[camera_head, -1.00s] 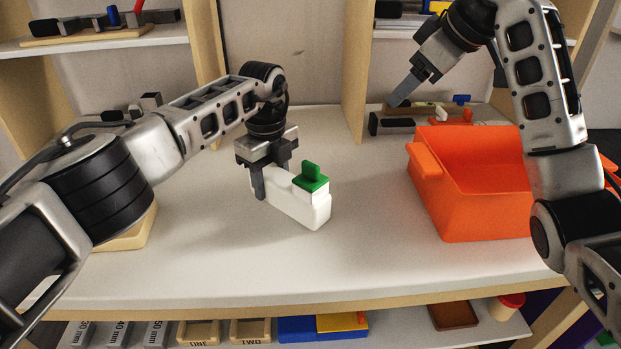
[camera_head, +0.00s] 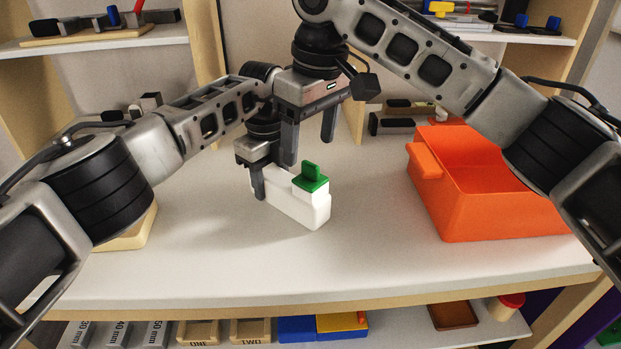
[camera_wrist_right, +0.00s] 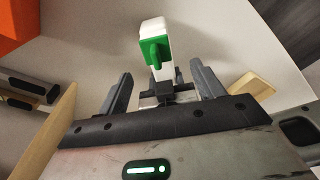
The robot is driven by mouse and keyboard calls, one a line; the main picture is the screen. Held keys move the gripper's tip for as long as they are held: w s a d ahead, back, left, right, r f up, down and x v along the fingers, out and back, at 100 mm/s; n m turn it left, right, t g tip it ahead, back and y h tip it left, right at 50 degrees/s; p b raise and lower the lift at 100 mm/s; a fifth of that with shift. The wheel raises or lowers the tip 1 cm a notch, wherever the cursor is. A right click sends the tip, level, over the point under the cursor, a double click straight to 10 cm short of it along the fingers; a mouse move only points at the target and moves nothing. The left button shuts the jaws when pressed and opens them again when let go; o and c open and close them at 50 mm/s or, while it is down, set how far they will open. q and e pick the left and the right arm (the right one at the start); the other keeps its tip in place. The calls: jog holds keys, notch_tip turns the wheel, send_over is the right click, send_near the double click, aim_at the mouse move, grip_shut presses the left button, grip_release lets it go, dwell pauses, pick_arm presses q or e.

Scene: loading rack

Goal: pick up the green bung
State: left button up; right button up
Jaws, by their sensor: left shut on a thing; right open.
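The green bung (camera_head: 311,177) sits in the top of a white block-shaped container (camera_head: 297,207) at its right end, its upright tab pointing up. My left gripper (camera_head: 259,186) is shut on the white container's left part; its far finger is partly hidden behind my right gripper. My right gripper (camera_head: 309,148) is open and empty, above and behind the container. In the right wrist view the bung (camera_wrist_right: 154,53) shows beyond and between the open fingers of my right gripper (camera_wrist_right: 160,85), apart from them.
An orange bin (camera_head: 480,205) stands on the right of the white table (camera_head: 210,265). Dark blocks (camera_head: 392,124) lie at the back right. A wooden tray (camera_head: 140,232) is at the left, partly behind my left arm. The table front is clear.

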aim_at(311, 163)
jog(key=shift+w+f, duration=0.2)
jog(key=shift+f, duration=1.3)
jog(key=shift+w+f, duration=0.15)
jog(key=shift+f, duration=1.35)
jog(key=c, duration=1.2)
